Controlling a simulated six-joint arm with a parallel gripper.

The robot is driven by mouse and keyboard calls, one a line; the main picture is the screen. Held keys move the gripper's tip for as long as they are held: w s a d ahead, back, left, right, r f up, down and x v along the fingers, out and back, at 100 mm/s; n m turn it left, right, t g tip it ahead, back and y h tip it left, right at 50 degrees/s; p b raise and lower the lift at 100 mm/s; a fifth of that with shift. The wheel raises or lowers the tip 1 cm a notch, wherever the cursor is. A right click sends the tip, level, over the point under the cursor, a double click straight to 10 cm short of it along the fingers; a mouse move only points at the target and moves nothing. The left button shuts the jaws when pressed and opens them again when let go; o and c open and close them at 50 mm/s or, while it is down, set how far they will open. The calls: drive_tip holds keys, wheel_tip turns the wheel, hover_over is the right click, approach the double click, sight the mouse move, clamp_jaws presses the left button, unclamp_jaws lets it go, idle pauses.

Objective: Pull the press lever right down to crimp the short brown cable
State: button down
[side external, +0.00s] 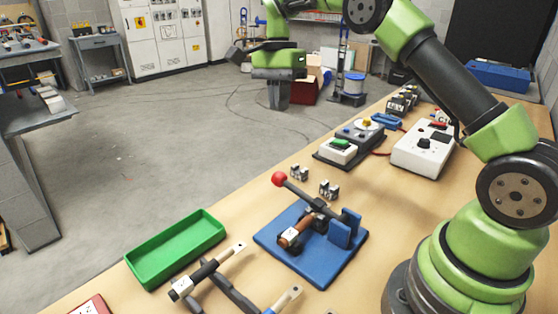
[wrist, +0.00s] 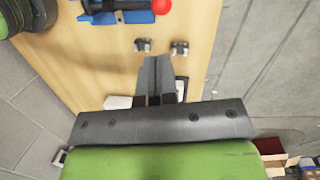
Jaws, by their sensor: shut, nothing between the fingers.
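The blue-based press (side external: 333,270) stands on the wooden bench in the side view, and its edge shows at the top of the wrist view (wrist: 137,17). Its dark lever (side external: 303,194) slants up to the left from its pivot and ends in a red ball (side external: 279,179), seen also in the wrist view (wrist: 162,6). The short brown cable (side external: 297,232) lies in the press below the lever. My gripper (side external: 277,105) is shut and empty, pointing down, well above the bench and apart from the lever. Its fingers show in the wrist view (wrist: 158,60).
Small metal clips (side external: 328,189) stand behind the press. A green tray (side external: 178,248) and a black cable (side external: 207,270) on a holder lie to its left. A white box (side external: 424,148) and a device with a green button (side external: 340,146) stand farther back on the bench.

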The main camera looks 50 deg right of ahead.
sight(277, 172)
drive_tip(key=shift+m, duration=0.8)
drive_tip(key=f, duration=0.4)
drive_tip(key=s+a+f, duration=0.1)
drive_tip(key=f, duration=0.8)
drive_tip(key=shift+s+a, duration=0.3)
drive_tip(key=shift+a, duration=0.1)
drive_tip(key=shift+w+f, duration=0.2)
drive_tip(key=shift+f, duration=0.6)
drive_tip(key=shift+w+f, duration=0.2)
drive_tip(key=shift+f, duration=0.55)
drive_tip(key=shift+r, duration=0.1)
